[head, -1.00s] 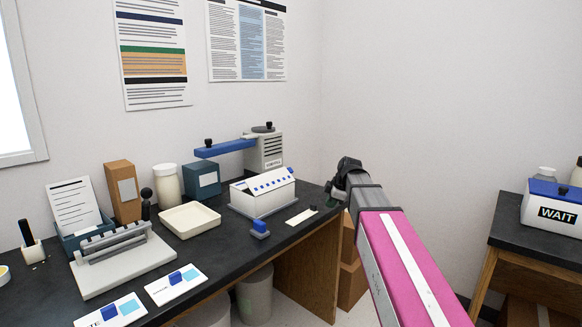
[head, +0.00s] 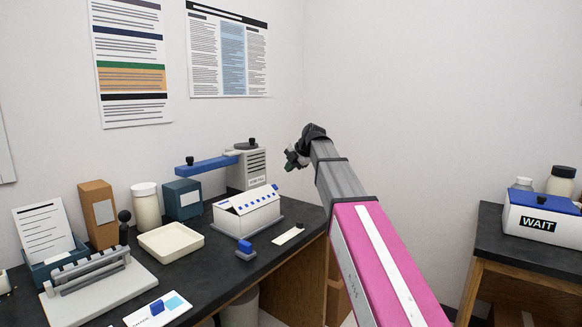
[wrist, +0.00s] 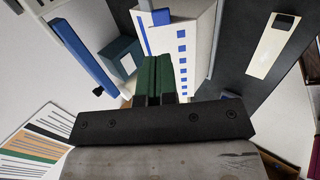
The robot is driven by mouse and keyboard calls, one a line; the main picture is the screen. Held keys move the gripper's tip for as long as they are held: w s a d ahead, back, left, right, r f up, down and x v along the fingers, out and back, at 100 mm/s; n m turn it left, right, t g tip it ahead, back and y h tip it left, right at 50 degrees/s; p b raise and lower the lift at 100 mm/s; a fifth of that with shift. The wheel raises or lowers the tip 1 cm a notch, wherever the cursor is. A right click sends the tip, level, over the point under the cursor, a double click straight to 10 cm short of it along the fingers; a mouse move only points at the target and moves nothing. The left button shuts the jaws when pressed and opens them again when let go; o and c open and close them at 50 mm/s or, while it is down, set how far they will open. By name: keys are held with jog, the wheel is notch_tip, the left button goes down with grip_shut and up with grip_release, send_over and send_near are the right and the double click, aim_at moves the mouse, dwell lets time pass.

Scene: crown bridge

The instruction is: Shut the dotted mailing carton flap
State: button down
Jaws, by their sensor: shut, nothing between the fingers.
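The dotted mailing carton (head: 248,217) is a white box on the dark bench, with a row of blue squares along its sloping top flap. The flap looks partly raised rather than flat; its exact angle is hard to tell. The carton also shows in the wrist view (wrist: 190,45), beyond the fingers, with the blue squares running down its right part. My gripper (head: 291,160) is up and to the right of the carton in the head view, apart from it. In the wrist view its dark green fingers (wrist: 154,76) are together and empty.
A device with a blue arm (head: 208,164) stands behind the carton, beside a dark blue box (head: 182,200). A cream tray (head: 170,243) is at its left. A small blue block (head: 245,250) and a pale strip (head: 288,236) lie in front.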

aim_at(274, 185)
jog(key=x, duration=1)
jog(key=shift+f, duration=0.1)
jog(key=shift+w, duration=0.15)
jog(key=shift+w+a+f+g+h, duration=0.15)
jog(key=shift+w+a+g+h, duration=0.25)
jog(key=shift+h, duration=0.4)
jog(key=shift+w+a+f+g+h, duration=0.25)
jog(key=shift+a+f+g+h, duration=0.2)
jog(key=shift+g+h, duration=0.35)
jog(key=shift+f, duration=0.15)
jog(key=shift+w+a+f, duration=0.25)
jog(key=shift+a+f, duration=0.1)
jog(key=shift+f, duration=0.2)
jog(key=shift+s+d, duration=0.1)
